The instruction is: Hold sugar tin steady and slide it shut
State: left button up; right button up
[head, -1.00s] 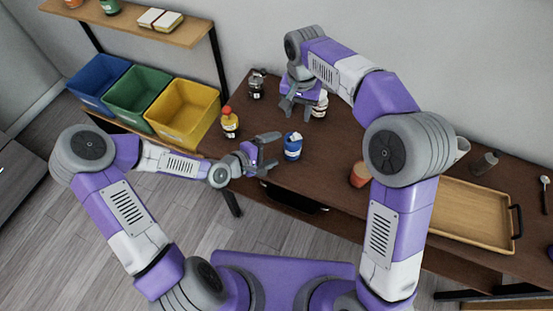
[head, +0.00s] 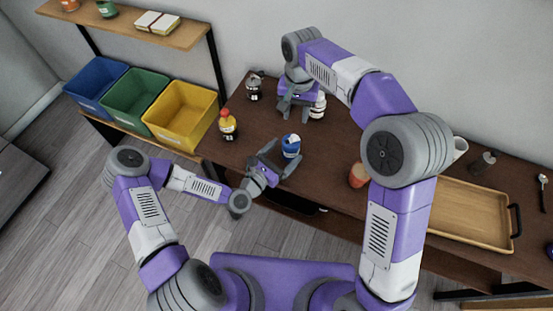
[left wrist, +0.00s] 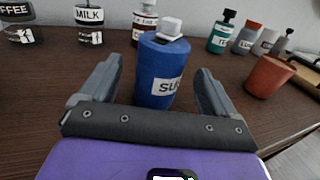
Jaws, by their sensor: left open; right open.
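The sugar tin (head: 291,151) is a blue upright tin near the front edge of the wooden counter. Its label, partly readable as "SU", shows in the left wrist view (left wrist: 155,88), with a white block-like piece (left wrist: 170,27) on top. My left gripper (head: 280,161) is open, with one finger on each side of the tin; in the left wrist view gaps show between the fingers and the tin. My right gripper (head: 294,108) is open farther back on the counter, beside a white-and-dark jar (head: 318,105). No grip on the tin is visible.
A red-topped yellow bottle (head: 228,128) stands left of the tin and a dark-lidded jar (head: 254,88) at the back. An orange cup (head: 358,175) and a wooden tray (head: 465,215) are to the right. Coloured bins (head: 183,145) stand left. Counter around the tin is clear.

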aim_at(285, 152)
pick_arm(q)
jog(key=shift+x, duration=1.8)
jog(key=c, duration=1.1)
